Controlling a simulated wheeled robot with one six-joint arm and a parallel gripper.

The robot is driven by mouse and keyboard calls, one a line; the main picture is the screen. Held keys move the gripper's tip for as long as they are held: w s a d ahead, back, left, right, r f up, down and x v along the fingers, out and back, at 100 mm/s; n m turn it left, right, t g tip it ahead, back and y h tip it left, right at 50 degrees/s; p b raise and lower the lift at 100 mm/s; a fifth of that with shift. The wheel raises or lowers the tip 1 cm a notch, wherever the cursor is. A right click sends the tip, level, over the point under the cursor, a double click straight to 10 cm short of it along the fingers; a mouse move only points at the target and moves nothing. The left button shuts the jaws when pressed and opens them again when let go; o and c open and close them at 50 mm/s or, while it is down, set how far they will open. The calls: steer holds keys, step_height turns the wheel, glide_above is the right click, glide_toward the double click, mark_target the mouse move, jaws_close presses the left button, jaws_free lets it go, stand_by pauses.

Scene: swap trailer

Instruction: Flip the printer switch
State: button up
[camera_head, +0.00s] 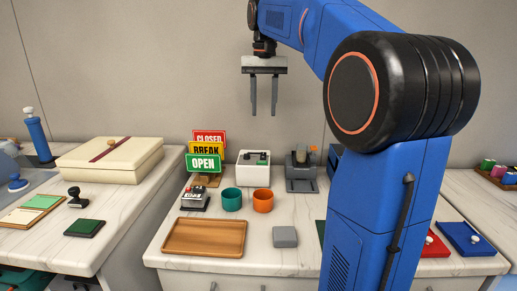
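My gripper (264,110) hangs above the middle table with its two fingers pointing down and apart, open and empty. Below it at the back of the table stands a small white box-shaped device (244,173) with dark parts on top. It may be the printer, but I cannot tell for sure. Just right of it is a dark grey device (301,172) with an upright top part. A small black-and-white device (194,199) sits at the left, under the signs. No switch is clear enough to make out. My gripper is well above all of these and touches nothing.
A teal cup (231,200) and an orange cup (263,201) stand in front of the white device. Stacked signs (204,162) rise at its left. A wooden tray (205,253) and a grey block (285,237) lie in front. My arm hides the table's right part.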

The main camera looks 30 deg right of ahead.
mark_target(263, 158)
steer(key=w+f, duration=0.1)
steer(key=f, duration=0.4)
steer(key=d+f, duration=0.1)
steer(key=f, duration=0.5)
steer(key=w+f, duration=0.1)
steer(key=f, duration=0.4)
steer(key=shift+w+d+f, duration=0.2)
steer(key=shift+w+f, duration=0.05)
steer(key=shift+w, duration=0.05)
